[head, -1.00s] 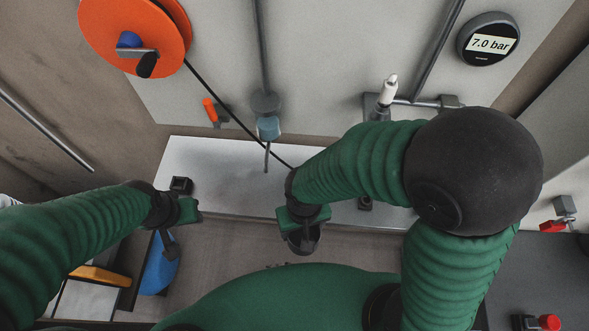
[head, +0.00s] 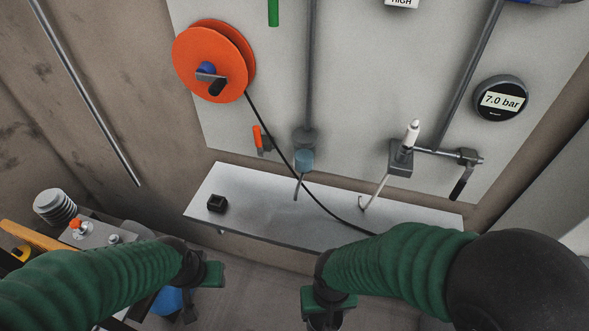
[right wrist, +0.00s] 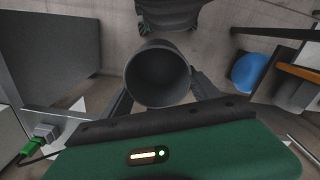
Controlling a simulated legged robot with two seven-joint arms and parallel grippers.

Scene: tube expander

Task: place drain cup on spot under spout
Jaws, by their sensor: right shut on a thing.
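The drain cup is a dark, round, open-topped cup (right wrist: 158,76). In the right wrist view it sits between the two fingers of my right gripper (right wrist: 163,88), which is shut on it; its inside looks empty. In the head view my right gripper (head: 325,312) is in front of the shelf's near edge, with the cup (head: 324,322) partly cut off below. The spout (head: 297,188) is a thin pipe under a teal fitting, above the pale shelf (head: 255,205). No marked spot is clear beneath it. My left gripper (head: 192,300) is at the lower left; its jaws are unclear.
A black cable (head: 275,135) runs from the orange reel (head: 208,58) down across the shelf. A small black block (head: 217,203) stands at the shelf's left end. A white-tipped valve fitting (head: 404,150) is on the panel at right. The shelf's left-middle surface is mostly clear.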

